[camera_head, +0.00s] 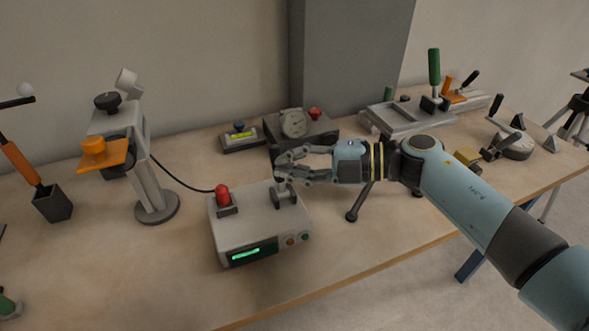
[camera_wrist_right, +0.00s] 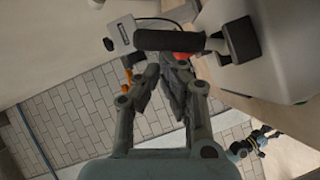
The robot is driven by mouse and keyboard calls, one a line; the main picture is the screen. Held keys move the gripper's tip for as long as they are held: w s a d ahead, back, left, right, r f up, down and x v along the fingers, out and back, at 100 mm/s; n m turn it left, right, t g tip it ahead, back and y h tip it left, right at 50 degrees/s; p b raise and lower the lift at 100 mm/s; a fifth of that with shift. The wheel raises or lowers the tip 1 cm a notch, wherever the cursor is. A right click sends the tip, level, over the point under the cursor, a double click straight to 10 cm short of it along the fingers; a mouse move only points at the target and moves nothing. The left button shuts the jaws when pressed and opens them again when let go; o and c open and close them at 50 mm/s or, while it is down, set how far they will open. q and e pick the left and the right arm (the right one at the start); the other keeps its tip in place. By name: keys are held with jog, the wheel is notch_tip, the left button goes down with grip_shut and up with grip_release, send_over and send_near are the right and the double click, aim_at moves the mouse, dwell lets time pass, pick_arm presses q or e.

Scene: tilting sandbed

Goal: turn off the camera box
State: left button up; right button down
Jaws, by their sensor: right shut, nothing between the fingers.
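The camera box (camera_head: 247,222) is a pale grey case on the wooden bench, with a lit green display (camera_head: 254,253) on its front. On its top are a red knob (camera_head: 222,195) at the left and a dark lever or handle (camera_head: 285,193) at the right. In the right wrist view the dark handle (camera_wrist_right: 170,40) crosses just beyond my fingers, and part of the box (camera_wrist_right: 285,45) fills the upper right. My left gripper seems to show small in the right wrist view (camera_wrist_right: 243,148).
A cable runs from the box to a stand (camera_head: 155,180) with an orange knob at the left. Clamp fixtures (camera_head: 410,115) lie further right. The bench front is mostly clear.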

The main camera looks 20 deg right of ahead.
jog(key=shift+d, duration=0.1)
jog(key=v, duration=1.1)
jog(key=shift+s+d, duration=0.2)
jog(key=shift+d, duration=0.15)
